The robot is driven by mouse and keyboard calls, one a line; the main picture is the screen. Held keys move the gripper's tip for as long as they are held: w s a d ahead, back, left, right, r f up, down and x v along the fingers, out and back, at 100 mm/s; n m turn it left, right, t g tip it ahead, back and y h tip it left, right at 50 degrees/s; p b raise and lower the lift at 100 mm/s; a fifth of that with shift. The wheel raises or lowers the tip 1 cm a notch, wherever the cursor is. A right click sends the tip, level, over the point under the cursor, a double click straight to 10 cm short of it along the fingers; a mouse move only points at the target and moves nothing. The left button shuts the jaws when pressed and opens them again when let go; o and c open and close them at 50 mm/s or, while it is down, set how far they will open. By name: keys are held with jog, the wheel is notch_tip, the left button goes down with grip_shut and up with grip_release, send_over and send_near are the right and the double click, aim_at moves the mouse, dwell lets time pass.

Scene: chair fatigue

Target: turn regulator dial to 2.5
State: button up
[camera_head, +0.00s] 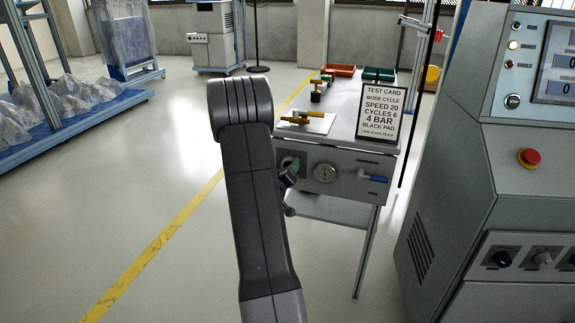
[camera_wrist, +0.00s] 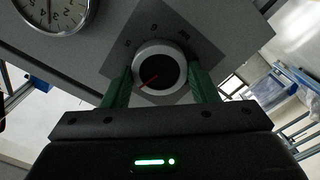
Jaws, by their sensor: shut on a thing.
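The regulator dial (camera_wrist: 160,70) has a pale rim, a black face and a red pointer line. In the wrist view the line slants toward the lower left. In the head view my arm hides most of the dial. The round pressure gauge (camera_head: 325,173) is just right of the dial; it also shows at the wrist view's upper left (camera_wrist: 55,12).
A blue-handled valve (camera_head: 373,179) is right of the gauge on the bench front (camera_head: 345,160). A test card (camera_head: 382,111) stands on top, reading 4 bar. A grey console (camera_head: 480,185) with a red button (camera_head: 529,158) stands right.

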jog(key=shift+n+p, duration=1.7)
jog(key=shift+n, duration=1.9)
jog(key=o, duration=1)
jog(key=shift+f, duration=0.1)
jog(key=shift+c, duration=0.2)
jog(key=p+v, duration=0.1)
jog(key=v, duration=1.3)
jog(key=shift+w, duration=0.2)
